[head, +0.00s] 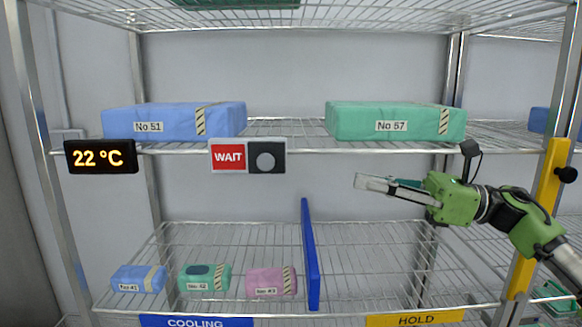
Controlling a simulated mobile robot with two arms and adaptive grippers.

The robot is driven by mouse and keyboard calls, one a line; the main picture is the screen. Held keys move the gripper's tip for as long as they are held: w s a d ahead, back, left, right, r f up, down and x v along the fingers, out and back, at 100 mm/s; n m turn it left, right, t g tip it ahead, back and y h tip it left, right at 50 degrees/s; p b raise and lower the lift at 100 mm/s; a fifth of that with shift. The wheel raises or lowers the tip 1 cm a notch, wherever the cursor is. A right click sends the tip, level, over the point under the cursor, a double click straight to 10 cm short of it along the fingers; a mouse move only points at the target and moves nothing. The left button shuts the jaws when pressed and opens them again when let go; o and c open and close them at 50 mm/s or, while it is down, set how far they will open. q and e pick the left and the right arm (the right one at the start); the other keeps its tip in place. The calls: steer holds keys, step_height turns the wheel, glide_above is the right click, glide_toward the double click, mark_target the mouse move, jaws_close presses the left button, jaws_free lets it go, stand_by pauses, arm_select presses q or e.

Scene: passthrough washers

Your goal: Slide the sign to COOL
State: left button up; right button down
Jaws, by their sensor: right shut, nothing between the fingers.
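The sign (228,156) shows a red face with the word WAIT. My left gripper is not in view.
A display (100,157) reads 22 °C. Packs No 51 (180,119) and No 57 (390,121) lie on the middle shelf (300,150). Below, a blue divider (309,255) stands right of three small packs (205,278). Labels read COOLING (197,322) and HOLD (415,318).

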steer(key=shift+a, duration=0.15)
steer(key=p, duration=0.7)
glide_toward(274, 164)
steer(key=x, duration=0.6)
steer(key=shift+s+r, duration=0.2)
steer(key=shift+w+a, duration=0.1)
steer(key=shift+a, duration=0.35)
steer(key=shift+a+f, duration=0.1)
